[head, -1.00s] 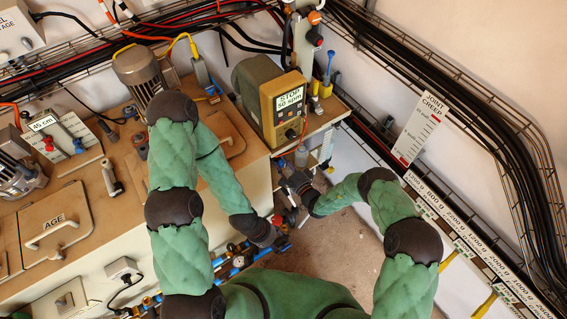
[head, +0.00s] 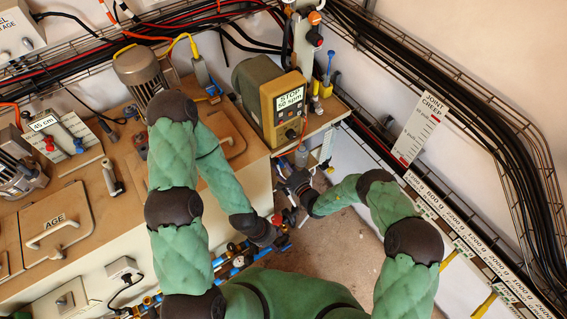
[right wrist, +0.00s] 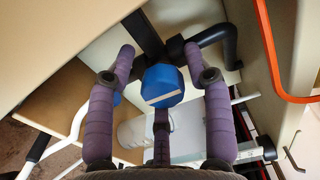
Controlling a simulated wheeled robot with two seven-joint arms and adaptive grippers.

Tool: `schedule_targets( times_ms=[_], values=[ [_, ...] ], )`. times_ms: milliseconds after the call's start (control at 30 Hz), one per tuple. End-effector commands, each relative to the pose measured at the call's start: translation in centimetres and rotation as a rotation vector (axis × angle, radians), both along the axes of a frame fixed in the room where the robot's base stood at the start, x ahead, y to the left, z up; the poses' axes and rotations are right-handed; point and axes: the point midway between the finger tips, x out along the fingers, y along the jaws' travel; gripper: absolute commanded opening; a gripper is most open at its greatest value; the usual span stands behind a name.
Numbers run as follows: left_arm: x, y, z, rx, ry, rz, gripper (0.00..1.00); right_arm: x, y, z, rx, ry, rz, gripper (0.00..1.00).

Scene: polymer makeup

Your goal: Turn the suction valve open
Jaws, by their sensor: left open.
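The suction valve appears to be the blue faceted knob (right wrist: 163,85) with a pale stripe across its face, on a black pipe in the right wrist view. My right gripper (right wrist: 165,65) is open; its purple fingers lie on either side of the knob, with visible gaps, and a third finger sits below it. In the head view my right gripper (head: 289,184) is small and dark beside the bench end, and the knob cannot be made out there. My left gripper (head: 281,227) is open, lower down near the bench's front face, close to red and blue pipe fittings.
The pump controller (head: 282,104) reading "STOP" stands on the bench corner above my right gripper. Blue and brass fittings (head: 238,262) run along the bench front below. In the right wrist view an orange tube (right wrist: 270,60) and a black bent pipe (right wrist: 222,42) are close by.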

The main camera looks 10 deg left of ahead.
Motion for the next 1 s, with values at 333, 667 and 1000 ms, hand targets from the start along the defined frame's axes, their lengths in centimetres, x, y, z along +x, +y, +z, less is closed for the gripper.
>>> schedule_targets(
  times_ms=[333, 667, 1000],
  values=[
    [0.0, 0.0, 0.0, 0.0, 0.0, 0.0, 0.6, 0.0, -0.3, -0.2, -0.001, 0.005, -0.007, 0.61],
    [0.0, 0.0, 0.0, 0.0, 0.0, 0.0, 0.6, -2.9, -3.5, -0.3, -0.001, 0.008, -0.01, 0.61],
    [0.0, 0.0, 0.0, 0.0, 0.0, 0.0, 0.6, -7.2, -7.7, -0.3, 0.0, 0.007, -0.007, 0.61]
  ],
)
